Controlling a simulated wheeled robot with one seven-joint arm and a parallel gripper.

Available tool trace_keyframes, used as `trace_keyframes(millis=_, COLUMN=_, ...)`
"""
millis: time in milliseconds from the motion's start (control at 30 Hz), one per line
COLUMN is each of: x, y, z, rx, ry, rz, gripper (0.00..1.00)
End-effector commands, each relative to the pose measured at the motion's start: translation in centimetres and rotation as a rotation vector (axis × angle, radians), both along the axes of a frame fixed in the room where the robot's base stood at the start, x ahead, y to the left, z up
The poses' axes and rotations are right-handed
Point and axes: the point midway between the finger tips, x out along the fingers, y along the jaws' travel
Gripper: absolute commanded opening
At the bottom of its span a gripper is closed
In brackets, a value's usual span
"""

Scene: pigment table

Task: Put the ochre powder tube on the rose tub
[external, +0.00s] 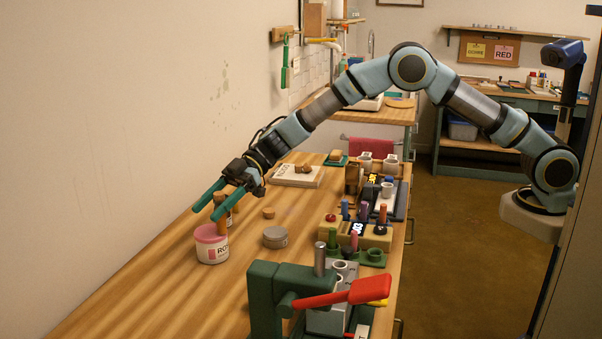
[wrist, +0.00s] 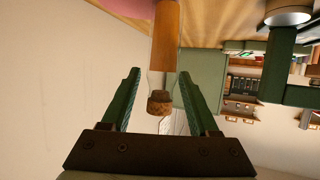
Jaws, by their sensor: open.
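The rose tub (external: 212,253) is a white jar with a pink lid, standing on the bench at the left of the external view. A pink part of it (wrist: 128,6) shows at the top of the wrist view. The ochre powder tube (external: 222,224), orange-brown with a cork end, appears upright on the right part of the lid; its lower end is cut off in the wrist view (wrist: 166,35). My gripper (external: 208,212) is open over the tub. In the wrist view its fingers (wrist: 160,75) stand on either side of the tube, with gaps visible.
A round grey tin (external: 275,238) and a small cork (external: 268,213) lie right of the tub. A green press with a red lever (external: 345,294) stands in front. A rack of coloured tubes (external: 360,232) is farther right.

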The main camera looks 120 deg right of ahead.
Motion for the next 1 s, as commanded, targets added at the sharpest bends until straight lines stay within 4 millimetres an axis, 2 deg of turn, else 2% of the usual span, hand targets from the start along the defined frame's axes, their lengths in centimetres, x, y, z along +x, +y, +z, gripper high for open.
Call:
trace_keyframes(millis=400, x=-7.2, y=-3.1, z=2.9, rx=-0.002, ry=0.000, rz=-0.004, gripper=0.61)
trace_keyframes(millis=600, x=-9.1, y=-3.8, z=3.9, rx=0.000, ry=0.001, rz=-0.002, gripper=0.61)
trace_keyframes(millis=767, x=-9.6, y=-4.0, z=4.2, rx=0.000, ry=0.001, rz=-0.001, gripper=0.61)
trace_keyframes(millis=867, x=-9.2, y=-3.6, z=4.5, rx=-0.005, ry=-0.006, rz=-0.012, gripper=0.61)
trace_keyframes(millis=1000, x=-7.1, y=-1.0, z=6.3, rx=-0.045, ry=-0.043, rz=-0.117, gripper=0.61)
